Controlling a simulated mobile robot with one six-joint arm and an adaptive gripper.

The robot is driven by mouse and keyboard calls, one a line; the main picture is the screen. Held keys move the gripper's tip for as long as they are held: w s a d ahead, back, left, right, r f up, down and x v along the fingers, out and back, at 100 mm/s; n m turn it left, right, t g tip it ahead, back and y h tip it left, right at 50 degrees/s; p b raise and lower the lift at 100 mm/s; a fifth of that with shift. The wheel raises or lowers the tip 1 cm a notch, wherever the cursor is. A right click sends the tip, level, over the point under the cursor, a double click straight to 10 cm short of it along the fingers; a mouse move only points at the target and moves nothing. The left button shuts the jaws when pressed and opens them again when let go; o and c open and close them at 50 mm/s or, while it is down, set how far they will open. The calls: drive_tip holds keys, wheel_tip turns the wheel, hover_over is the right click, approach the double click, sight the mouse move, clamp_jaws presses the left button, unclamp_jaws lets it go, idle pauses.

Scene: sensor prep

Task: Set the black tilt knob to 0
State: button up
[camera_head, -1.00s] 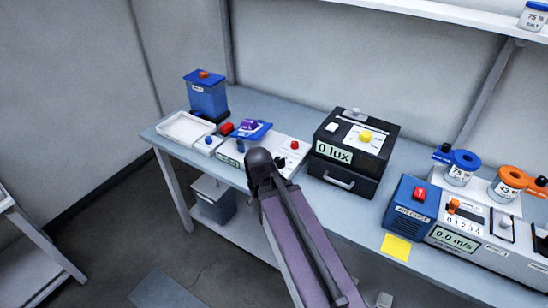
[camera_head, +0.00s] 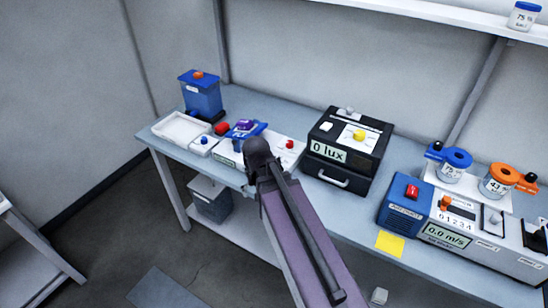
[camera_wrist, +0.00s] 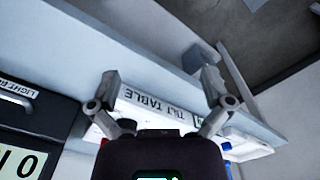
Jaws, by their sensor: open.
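The tilt table, a white low unit with a small display, stands on the bench in the head view; its front (camera_head: 229,156) shows left of my arm. It carries a blue platform (camera_head: 240,132) with a purple piece (camera_head: 246,125) on it and a red knob (camera_head: 290,144) at its right. In the wrist view my gripper (camera_wrist: 160,80) is open, fingers apart and empty, over the panel edge labelled TILT TABLE (camera_wrist: 150,104). The head view hides my gripper's fingers.
A black lux box (camera_head: 348,148) stands close right of the tilt table. Its light panel also shows at left in the wrist view (camera_wrist: 20,150). A white tray (camera_head: 180,129) and blue box (camera_head: 203,95) are at left. A blue-and-white airflow unit (camera_head: 405,205) is further right.

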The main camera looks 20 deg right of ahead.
drive_tip(key=w+d+r+m+p, duration=0.9)
drive_tip(key=w+d+r+m, duration=0.1)
drive_tip(key=w+m, duration=0.4)
drive_tip(key=shift+w+d+r+m+t+p, duration=0.3)
drive_tip(key=shift+w+d+p, duration=0.05)
drive_tip(key=shift+d, duration=0.4)
drive_tip(key=shift+f, duration=0.15)
drive_tip(key=f+b, duration=1.3)
drive_tip(key=shift+w+f+b, duration=0.25)
drive_tip(key=shift+w+b, duration=0.15)
drive_tip(key=c, duration=1.1)
